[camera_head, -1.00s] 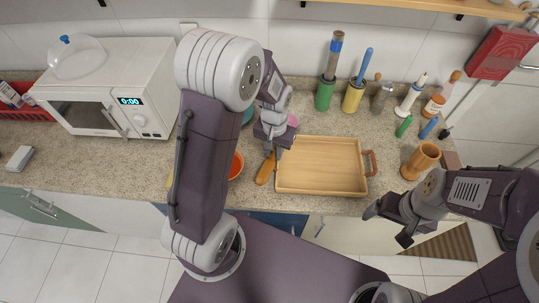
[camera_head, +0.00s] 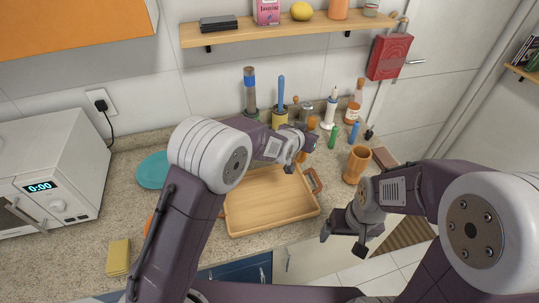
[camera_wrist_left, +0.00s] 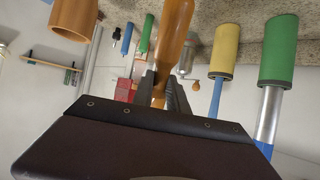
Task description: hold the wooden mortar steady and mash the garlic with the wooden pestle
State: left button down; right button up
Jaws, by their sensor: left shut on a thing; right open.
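The wooden pestle (camera_head: 301,157) is an orange-brown stick, gripped by my left gripper (camera_head: 307,140) above the far right part of the tray. In the left wrist view the pestle (camera_wrist_left: 177,35) stands between the shut fingers (camera_wrist_left: 160,88). The wooden mortar (camera_head: 357,165) is an upright brown cup on the counter, right of the tray and apart from the pestle. It also shows at the upper left in the left wrist view (camera_wrist_left: 76,18). My right gripper (camera_head: 343,241) is open and empty, in front of and below the mortar. I cannot see any garlic.
A wooden tray (camera_head: 268,215) lies mid-counter. Behind it stand a green holder (camera_wrist_left: 278,50), a yellow holder (camera_wrist_left: 224,45), bottles (camera_head: 354,102) and small blue and green items. A shelf (camera_head: 285,29) and red box (camera_head: 391,57) are on the wall. A teal plate (camera_head: 152,171) lies left.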

pick_arm(q)
jog(key=s+d+r+m+t+h, duration=0.1)
jog(key=d+r+h, duration=0.2)
jog(key=d, duration=0.6)
jog(key=s+d+r+m+t+h+b, duration=0.1)
jog(key=s+d+r+h, duration=0.1)
jog(key=d+r, duration=0.6)
jog(key=shift+d+m+t+h, duration=0.4)
jog(key=shift+d+h, duration=0.2)
